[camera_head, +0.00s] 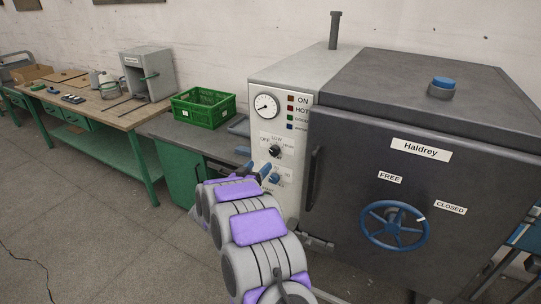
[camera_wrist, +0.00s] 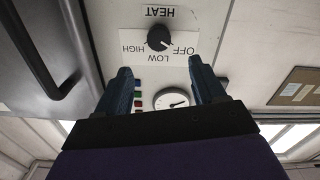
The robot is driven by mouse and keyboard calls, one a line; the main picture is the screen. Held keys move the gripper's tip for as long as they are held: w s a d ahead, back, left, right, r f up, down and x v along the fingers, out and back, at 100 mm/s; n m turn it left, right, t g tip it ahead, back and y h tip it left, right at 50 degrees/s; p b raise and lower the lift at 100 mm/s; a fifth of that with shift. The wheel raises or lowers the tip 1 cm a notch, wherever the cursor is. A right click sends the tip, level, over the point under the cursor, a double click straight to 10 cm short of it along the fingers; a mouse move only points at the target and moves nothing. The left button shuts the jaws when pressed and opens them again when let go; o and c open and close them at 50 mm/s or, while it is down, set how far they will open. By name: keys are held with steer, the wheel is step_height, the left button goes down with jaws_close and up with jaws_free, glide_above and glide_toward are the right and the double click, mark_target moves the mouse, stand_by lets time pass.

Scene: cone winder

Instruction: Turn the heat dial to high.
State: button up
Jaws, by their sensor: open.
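The heat dial (camera_head: 274,151) is a black round knob on the light panel left of the dark oven door. Its plate reads OFF, LOW and HIGH. In the wrist view, which is upside down, the dial (camera_wrist: 158,38) sits under the HEAT label, and its pale mark seems to point toward OFF. My gripper (camera_head: 258,170) is open and empty, just below and left of the dial in the head view. In the wrist view the blue fingers of my gripper (camera_wrist: 160,68) stand apart, with the dial beyond their tips. I see no contact with it.
The oven's door handle (camera_head: 314,178) stands out close at right. A blue handwheel (camera_head: 394,225) is on the door. A green crate (camera_head: 204,108) rests on the bench at left.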

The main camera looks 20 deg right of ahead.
mark_target(273, 152)
steer(key=x, duration=0.9)
steer(key=shift+f+b, duration=0.15)
steer(key=shift+b, duration=0.25)
steer(key=shift+w+d, duration=0.45)
steer(key=shift+d, duration=0.1)
steer(key=c, duration=1.1)
steer(key=shift+o, duration=0.2)
